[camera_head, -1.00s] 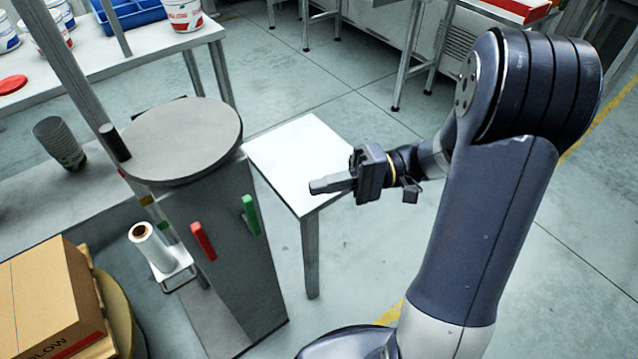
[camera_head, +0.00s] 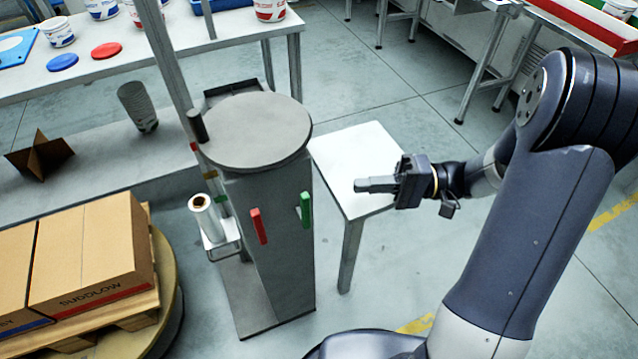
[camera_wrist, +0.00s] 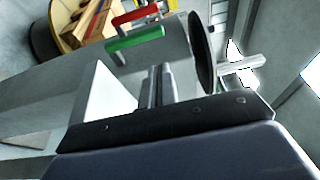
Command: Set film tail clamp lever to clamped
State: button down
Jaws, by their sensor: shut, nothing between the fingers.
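A grey machine column (camera_head: 268,215) with a round top (camera_head: 258,130) carries a red lever (camera_head: 259,226) and, to its right, a green lever (camera_head: 306,210) on its front. Both handles stand near upright; no label shows which is the film tail clamp lever. A roll of clear film (camera_head: 206,218) sits on a wire bracket to the left. My gripper (camera_head: 362,185) is shut and empty, right of the green lever and apart from it. In the wrist view, the green lever (camera_wrist: 135,39) and red lever (camera_wrist: 136,15) lie beyond my fingers (camera_wrist: 160,86).
A small white table (camera_head: 352,148) stands right of the column, close to my gripper. Cardboard boxes (camera_head: 92,250) lie on a pallet on a round turntable (camera_head: 168,285) at the left. A long bench (camera_head: 190,42) with tubs and lids runs behind. Open floor lies in front of the small table.

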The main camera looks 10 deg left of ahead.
aim_at(309, 200)
jog(key=x, duration=1)
jog(key=shift+s+d+f+b, duration=0.2)
jog(key=shift+s+d+b, duration=0.1)
jog(key=shift+s+b, duration=0.25)
jog(key=shift+s+d+f+b, duration=0.15)
jog(key=shift+s+d+b, duration=0.15)
jog(key=shift+s+b, duration=0.25)
jog(key=shift+w+r, duration=0.1)
jog(key=v, duration=1)
jog(key=shift+w+d, duration=0.1)
jog(key=shift+d, duration=0.3)
jog(key=shift+a, duration=0.1)
